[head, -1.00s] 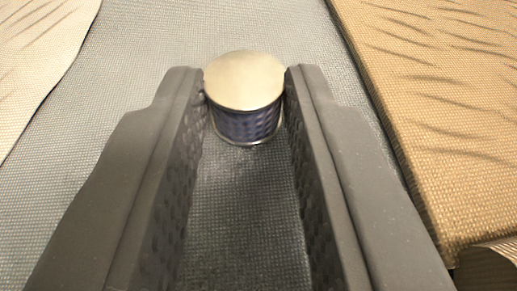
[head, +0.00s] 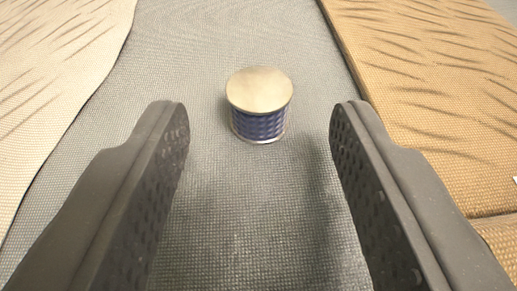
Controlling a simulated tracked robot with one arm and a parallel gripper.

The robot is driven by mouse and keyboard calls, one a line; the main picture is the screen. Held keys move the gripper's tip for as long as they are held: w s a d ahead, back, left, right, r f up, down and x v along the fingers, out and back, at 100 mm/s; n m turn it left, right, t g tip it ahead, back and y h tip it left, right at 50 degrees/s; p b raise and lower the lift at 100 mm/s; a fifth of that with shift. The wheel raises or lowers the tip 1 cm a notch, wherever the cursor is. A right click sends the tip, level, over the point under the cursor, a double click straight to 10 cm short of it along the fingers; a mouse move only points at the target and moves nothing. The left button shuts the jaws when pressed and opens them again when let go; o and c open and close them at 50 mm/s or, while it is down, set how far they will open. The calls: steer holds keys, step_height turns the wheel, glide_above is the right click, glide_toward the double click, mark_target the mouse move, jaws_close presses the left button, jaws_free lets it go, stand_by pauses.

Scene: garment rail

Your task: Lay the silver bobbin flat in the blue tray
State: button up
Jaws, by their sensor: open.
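The silver bobbin (head: 259,103) stands upright on a grey woven surface (head: 220,200). It has a pale metallic round top and a dark blue, patterned middle above a thin silver lower rim. My gripper (head: 260,118) is open, with one dark finger on each side of the picture. The bobbin is between and slightly beyond the fingertips, with a clear gap on both sides, and is not held. The blue tray is not in view.
A cream wrinkled cloth (head: 50,80) lies at the left. A tan wrinkled fabric piece (head: 440,90) with a thick edge lies at the right. The grey strip between them is clear apart from the bobbin.

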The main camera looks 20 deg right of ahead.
steer(key=v, duration=0.9)
steer(key=shift+s+r+p, duration=0.15)
steer(key=shift+s+p, duration=0.25)
steer(key=shift+p, duration=0.05)
steer(key=shift+a, duration=0.1)
steer(key=a+r+n+y, duration=0.1)
steer(key=a+r, duration=0.4)
steer(key=r, duration=0.6)
steer(key=s+a+r+n+t+y, duration=0.1)
steer(key=a+r, duration=0.3)
steer(key=r, duration=0.7)
steer(key=s+a+r+n+y, duration=0.1)
steer(key=a+r, duration=0.4)
steer(key=r, duration=0.7)
steer(key=shift+a+t+y, duration=0.35)
steer(key=shift+t+y, duration=0.05)
steer(key=shift+y, duration=0.2)
steer(key=shift+o, duration=0.6)
steer(key=s+a+r+n+y, duration=0.1)
steer(key=s+a+r, duration=0.3)
steer(key=s+r, duration=0.6)
steer(key=shift+a+r, duration=0.25)
steer(key=shift+r, duration=0.35)
